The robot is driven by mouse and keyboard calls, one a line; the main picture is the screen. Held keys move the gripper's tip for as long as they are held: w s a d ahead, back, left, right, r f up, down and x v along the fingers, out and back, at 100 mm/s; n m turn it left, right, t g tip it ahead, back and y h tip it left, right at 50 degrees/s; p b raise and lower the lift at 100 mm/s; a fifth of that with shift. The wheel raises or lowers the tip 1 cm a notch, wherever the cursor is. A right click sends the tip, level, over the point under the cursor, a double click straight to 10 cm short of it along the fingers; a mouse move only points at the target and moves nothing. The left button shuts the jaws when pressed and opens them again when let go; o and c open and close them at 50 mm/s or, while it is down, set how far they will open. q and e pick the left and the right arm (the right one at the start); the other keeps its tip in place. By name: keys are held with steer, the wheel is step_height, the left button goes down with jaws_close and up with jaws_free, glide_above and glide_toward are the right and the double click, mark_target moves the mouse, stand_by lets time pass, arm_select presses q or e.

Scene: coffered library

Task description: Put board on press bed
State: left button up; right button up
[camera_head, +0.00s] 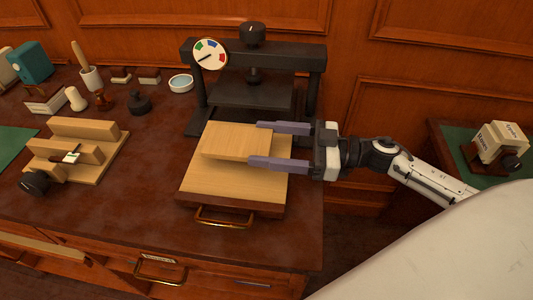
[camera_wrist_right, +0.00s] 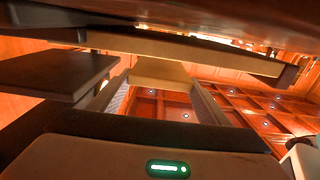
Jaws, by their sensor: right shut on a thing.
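A light wooden board (camera_head: 237,141) is held flat in my right gripper (camera_head: 280,147), its fingers closed along two opposite sides. It lies over the back part of a larger wooden slab (camera_head: 232,186) with a dark edge and a brass front handle, in front of the press (camera_head: 317,62); this looks like the press bed. I cannot tell whether board and slab touch. In the right wrist view the board (camera_wrist_right: 162,75) shows between the fingers, beside the edge-on slab (camera_wrist_right: 195,52). The dark press plate (camera_head: 250,94) stands behind. My left gripper is not in view.
On the left are a wooden rack (camera_head: 95,140), a dark round-ended tool (camera_head: 33,182), a small bowl (camera_head: 181,83) and several small tools. The press's dial (camera_head: 210,54) and top knob (camera_head: 252,34) rise behind. A side table (camera_head: 465,150) stands right.

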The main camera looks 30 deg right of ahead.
steer(key=shift+f, duration=1.6)
steer(key=shift+f, duration=0.2)
steer(key=o, duration=1.1)
steer(key=shift+r, duration=0.25)
steer(key=b+v, duration=0.1)
steer(key=v, duration=1.1)
